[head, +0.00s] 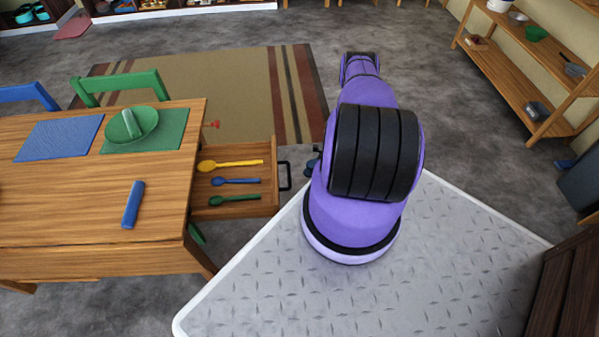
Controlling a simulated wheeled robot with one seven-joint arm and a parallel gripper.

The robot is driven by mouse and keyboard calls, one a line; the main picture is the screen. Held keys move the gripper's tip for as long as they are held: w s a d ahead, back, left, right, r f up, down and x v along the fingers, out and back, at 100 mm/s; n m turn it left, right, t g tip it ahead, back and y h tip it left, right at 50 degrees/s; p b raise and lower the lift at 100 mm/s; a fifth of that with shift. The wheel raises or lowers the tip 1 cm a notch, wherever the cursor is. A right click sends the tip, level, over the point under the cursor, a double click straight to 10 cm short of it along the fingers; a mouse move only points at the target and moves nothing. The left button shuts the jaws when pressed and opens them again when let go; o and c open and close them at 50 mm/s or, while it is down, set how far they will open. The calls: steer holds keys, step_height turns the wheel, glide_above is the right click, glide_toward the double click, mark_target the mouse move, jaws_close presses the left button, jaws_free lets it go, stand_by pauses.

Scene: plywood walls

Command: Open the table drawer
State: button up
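The wooden table (80,230) stands at the left of the head view. Its drawer (240,210) sticks out from the table's right end, pulled open. A yellow spoon (232,164), a blue spoon (236,181) and a green spoon (235,199) lie inside it. The drawer's black handle (286,175) is on its right front face. My gripper (312,162) shows only as a small dark part just right of the handle, with a small gap between them. My purple arm hides most of it, so its fingers cannot be made out.
On the table are a blue mat (58,138), a green mat (172,132) with a green bowl (131,126), and a blue object (133,204). A green chair (120,86) stands behind. A wooden shelf (515,75) stands at the right. Grey floor lies between.

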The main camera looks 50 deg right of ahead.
steer(key=shift+v, duration=1.15)
steer(key=shift+r, duration=0.1)
